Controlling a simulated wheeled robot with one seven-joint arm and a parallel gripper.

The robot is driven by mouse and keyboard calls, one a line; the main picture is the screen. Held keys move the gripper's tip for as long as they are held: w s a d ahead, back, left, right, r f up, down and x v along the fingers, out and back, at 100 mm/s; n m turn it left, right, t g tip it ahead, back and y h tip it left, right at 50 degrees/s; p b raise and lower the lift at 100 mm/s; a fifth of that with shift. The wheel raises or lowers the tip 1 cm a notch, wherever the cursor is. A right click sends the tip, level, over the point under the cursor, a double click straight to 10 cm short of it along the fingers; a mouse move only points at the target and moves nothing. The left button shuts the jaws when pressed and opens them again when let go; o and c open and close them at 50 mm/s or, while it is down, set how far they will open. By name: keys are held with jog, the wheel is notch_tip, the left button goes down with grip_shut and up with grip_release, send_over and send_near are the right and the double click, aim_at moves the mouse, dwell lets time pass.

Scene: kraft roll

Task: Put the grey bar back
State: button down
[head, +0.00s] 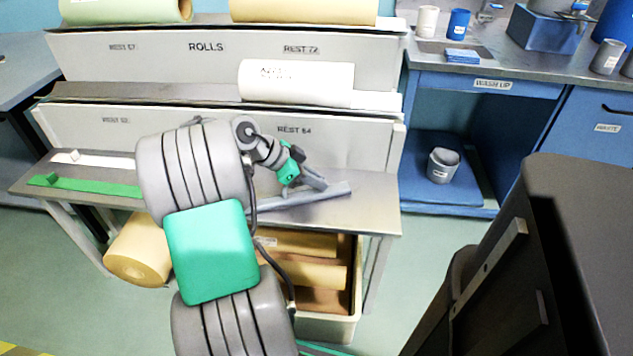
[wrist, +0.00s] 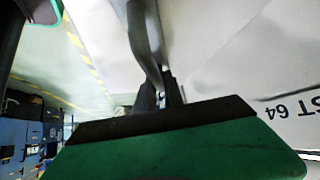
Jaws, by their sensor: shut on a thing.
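The grey bar (head: 330,192) is long and thin and shows in the head view at the right part of the front ledge, below the REST 64 label (head: 294,130). My gripper (head: 318,183) is shut on it. In the wrist view my dark fingers (wrist: 160,98) meet on the grey bar (wrist: 146,45), which runs away from them toward the top. I cannot tell whether the bar touches the ledge (head: 368,212) or hangs just above it. The bar's left end is partly hidden behind my arm.
A green bar (head: 95,188) and a white bar (head: 105,161) lie at the ledge's left. Kraft rolls (head: 138,252) sit below. A wash-up bench (head: 480,70) stands at right; the ledge's right end is clear.

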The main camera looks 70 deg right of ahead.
jog(key=shift+f, duration=0.15)
jog(key=c, duration=1.5)
grip_release()
jog(key=shift+o, duration=0.2)
